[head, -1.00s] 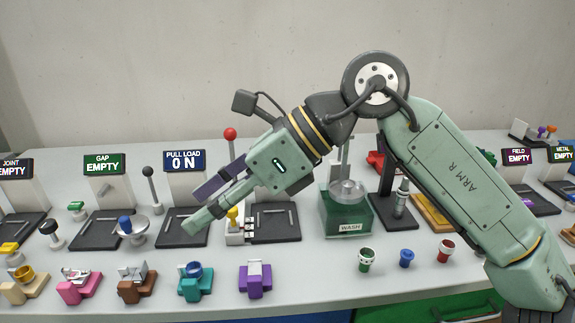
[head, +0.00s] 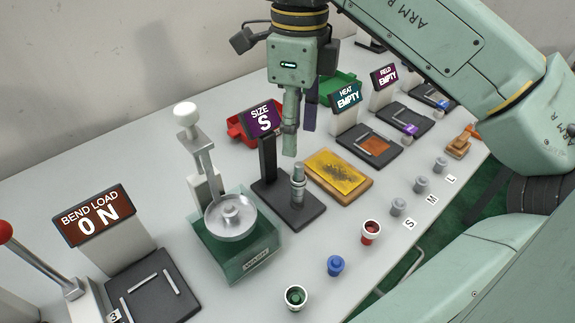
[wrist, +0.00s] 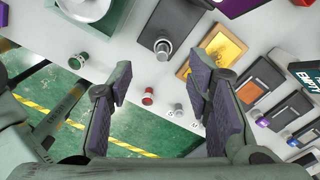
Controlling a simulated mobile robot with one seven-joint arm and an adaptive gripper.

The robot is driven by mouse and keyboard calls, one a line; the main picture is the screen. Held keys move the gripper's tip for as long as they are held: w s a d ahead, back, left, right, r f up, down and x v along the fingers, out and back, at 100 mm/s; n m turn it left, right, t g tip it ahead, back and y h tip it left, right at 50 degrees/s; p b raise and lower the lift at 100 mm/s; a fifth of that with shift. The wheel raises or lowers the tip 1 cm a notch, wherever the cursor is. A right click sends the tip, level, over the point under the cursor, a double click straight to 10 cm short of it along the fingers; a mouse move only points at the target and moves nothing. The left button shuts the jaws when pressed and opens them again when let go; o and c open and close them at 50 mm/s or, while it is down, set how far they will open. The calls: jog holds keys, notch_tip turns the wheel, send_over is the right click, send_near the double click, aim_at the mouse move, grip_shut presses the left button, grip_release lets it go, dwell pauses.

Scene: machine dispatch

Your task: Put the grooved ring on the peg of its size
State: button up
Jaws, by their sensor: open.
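My gripper (head: 299,140) is open and points down, above and behind the post of the size gauge in the head view. In the wrist view my gripper (wrist: 168,70) has nothing between its fingers. The size gauge (head: 286,205) has a purple sign reading S. A stepped grey metal piece (head: 298,183) stands upright on it; it also shows in the wrist view (wrist: 162,47). I cannot tell whether a grooved ring is part of this stack. Three short grey pegs stand by labels S (head: 397,207), M (head: 421,184) and L (head: 440,164), with no ring visible on them.
Green (head: 296,297), blue (head: 335,265) and red (head: 371,232) small pieces stand along the front edge. The wash station (head: 237,250) is left of the gauge. A yellow pad (head: 338,174) lies right of it. HEAT (head: 346,95) and FIELD stations are farther right.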

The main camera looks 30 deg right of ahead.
aim_at(300, 164)
jog(key=f+b, duration=0.2)
jog(key=f, duration=0.2)
jog(key=shift+s+f, duration=0.1)
jog(key=shift+s, duration=0.1)
jog(key=f+b, duration=0.2)
jog(key=f, duration=0.1)
jog(key=f+b, duration=0.1)
jog(key=f, duration=0.1)
jog(key=shift+d+f, duration=0.25)
jog(key=shift+d, duration=0.05)
jog(key=shift+r, duration=0.1)
grip_shut()
